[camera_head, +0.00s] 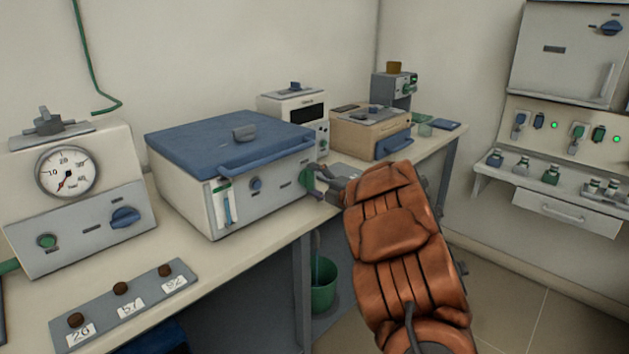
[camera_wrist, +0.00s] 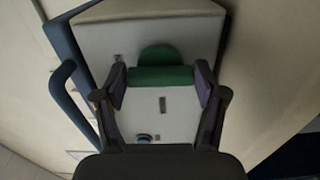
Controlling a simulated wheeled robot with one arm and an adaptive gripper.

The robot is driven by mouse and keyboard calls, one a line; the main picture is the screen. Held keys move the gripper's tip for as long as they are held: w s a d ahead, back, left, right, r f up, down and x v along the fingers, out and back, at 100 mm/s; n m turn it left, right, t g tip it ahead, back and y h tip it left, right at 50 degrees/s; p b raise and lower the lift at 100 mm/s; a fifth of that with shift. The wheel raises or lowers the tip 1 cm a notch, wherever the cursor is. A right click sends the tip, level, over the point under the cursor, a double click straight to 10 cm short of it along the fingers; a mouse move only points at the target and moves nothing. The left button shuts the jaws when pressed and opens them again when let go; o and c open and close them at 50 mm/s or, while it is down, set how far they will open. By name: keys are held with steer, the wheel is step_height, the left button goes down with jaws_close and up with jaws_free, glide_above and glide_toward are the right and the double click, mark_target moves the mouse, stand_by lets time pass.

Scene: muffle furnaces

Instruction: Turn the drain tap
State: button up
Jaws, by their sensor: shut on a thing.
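The drain tap (camera_head: 307,179) is a green handle at the right end of the front of the white bath with a blue lid (camera_head: 232,140). In the wrist view the tap (camera_wrist: 162,76) shows as a green bar with a rounded green part behind it, against the white front panel. My gripper (camera_head: 318,184) reaches it from the right in the head view, and its dark fingers partly hide the tap. In the wrist view my gripper (camera_wrist: 160,82) has one finger at each end of the green bar and is shut on it.
A green bucket (camera_head: 322,286) stands under the bench, below the tap. A gauge unit (camera_head: 68,178) and a panel with several brown knobs (camera_head: 125,300) are at the left. A beige box (camera_head: 368,132) stands behind my arm. Floor at the right is clear.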

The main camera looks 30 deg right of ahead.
steer(key=o, duration=1.1)
steer(key=shift+o, duration=0.2)
steer(key=v, duration=1.2)
